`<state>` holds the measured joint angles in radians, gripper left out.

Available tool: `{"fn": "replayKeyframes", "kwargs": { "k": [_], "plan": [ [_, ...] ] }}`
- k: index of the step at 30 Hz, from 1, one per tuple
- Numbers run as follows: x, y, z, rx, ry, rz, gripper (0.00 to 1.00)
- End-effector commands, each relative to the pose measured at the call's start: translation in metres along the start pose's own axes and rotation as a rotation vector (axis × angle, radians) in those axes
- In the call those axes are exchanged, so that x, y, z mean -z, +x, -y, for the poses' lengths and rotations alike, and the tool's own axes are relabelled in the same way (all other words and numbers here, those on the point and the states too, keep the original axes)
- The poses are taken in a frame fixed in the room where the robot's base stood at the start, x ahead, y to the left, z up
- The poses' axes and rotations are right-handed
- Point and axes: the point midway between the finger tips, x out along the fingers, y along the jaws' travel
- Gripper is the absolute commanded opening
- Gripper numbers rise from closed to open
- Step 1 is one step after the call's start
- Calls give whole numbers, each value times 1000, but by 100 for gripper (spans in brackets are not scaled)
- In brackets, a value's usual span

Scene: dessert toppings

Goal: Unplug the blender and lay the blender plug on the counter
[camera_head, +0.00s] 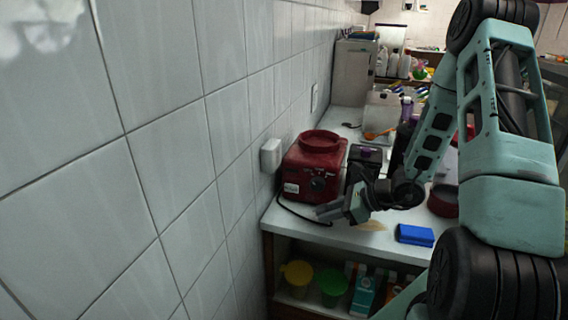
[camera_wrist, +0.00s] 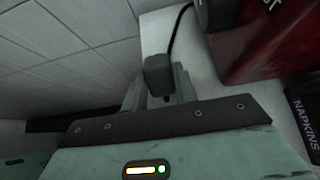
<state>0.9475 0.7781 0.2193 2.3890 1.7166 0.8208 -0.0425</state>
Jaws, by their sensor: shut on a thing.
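The red blender base (camera_head: 311,170) stands on the white counter (camera_head: 375,243) against the tiled wall, and its red side also shows in the wrist view (camera_wrist: 265,45). My gripper (camera_head: 328,211) is low over the counter's front left part, in front of the blender. In the wrist view its fingers are shut on the dark blender plug (camera_wrist: 158,70). A black cord (camera_head: 296,214) curves from the blender toward my gripper. The white wall outlet (camera_head: 270,155) has no plug visible in it. Whether the plug touches the counter I cannot tell.
A blue sponge-like block (camera_head: 415,235) lies near the front edge. A black napkins box (camera_wrist: 304,118) stands beside the blender. A round dark red container (camera_head: 442,201) is to the right. Several bottles and boxes crowd the back. Open shelves with cups (camera_head: 297,273) are below.

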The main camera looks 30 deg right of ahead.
Motion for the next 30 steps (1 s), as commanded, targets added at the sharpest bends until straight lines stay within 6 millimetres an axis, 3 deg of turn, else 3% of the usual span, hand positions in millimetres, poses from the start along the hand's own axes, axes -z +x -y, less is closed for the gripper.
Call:
{"fn": "replayKeyframes", "kwargs": {
  "k": [9,18,19,21,27,30],
  "plan": [
    [17,12,0,0,0,0,0],
    [17,12,0,0,0,0,0],
    [17,12,0,0,0,0,34],
    [17,12,0,0,0,0,53],
    [17,12,0,0,0,0,54],
    [17,12,0,0,0,0,72]
  ]
}}
